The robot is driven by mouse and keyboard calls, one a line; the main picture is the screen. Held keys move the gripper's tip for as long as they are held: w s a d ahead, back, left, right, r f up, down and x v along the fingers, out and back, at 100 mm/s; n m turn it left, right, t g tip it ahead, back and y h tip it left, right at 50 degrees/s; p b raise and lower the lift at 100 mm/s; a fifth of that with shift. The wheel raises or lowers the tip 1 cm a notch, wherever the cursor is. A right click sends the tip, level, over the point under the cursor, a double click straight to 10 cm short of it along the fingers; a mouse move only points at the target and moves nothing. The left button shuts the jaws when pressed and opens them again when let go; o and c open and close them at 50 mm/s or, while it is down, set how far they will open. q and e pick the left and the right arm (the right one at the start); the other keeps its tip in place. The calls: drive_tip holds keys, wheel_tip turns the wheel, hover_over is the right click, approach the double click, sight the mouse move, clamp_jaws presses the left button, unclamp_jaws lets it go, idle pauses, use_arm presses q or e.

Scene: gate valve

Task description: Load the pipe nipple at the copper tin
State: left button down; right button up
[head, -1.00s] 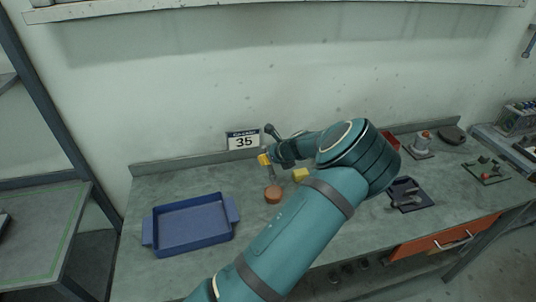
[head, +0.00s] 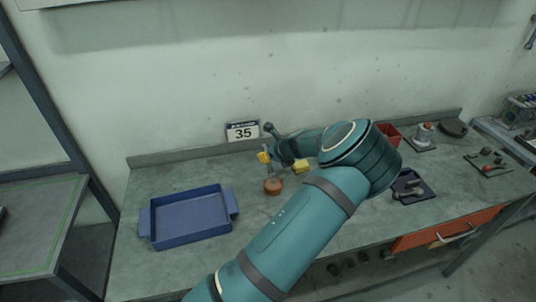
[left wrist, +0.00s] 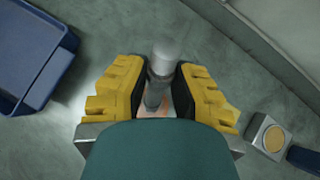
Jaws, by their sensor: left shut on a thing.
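My left gripper (head: 281,164), with yellow fingers, is over the bench just above the copper tin (head: 273,187). In the left wrist view the gripper (left wrist: 160,92) is shut on the grey pipe nipple (left wrist: 162,68), which stands between the fingers. The nipple (head: 269,172) is partly hidden by a finger in the head view. The copper tin (left wrist: 150,108) shows as an orange patch below the nipple. I cannot tell whether the nipple's lower end touches the tin or is inside it. My right gripper is not in view.
A blue tray (head: 150,227) lies on the bench to the left of the tin. A sign reading 35 (head: 242,131) stands at the wall. A red bin (head: 388,134) and a dark tray with grey parts (head: 408,187) are to the right, beyond my arm.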

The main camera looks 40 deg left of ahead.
sight(266, 145)
use_arm(q)
drive_tip(key=shift+f, duration=0.45)
idle(0.6)
idle(1.2)
wheel_tip(266, 145, up, 2)
drive_tip(key=shift+r+p, duration=0.25)
drive_tip(key=shift+p, duration=0.7)
drive_tip(key=shift+r+p, duration=0.65)
drive_tip(key=shift+r, duration=1.55)
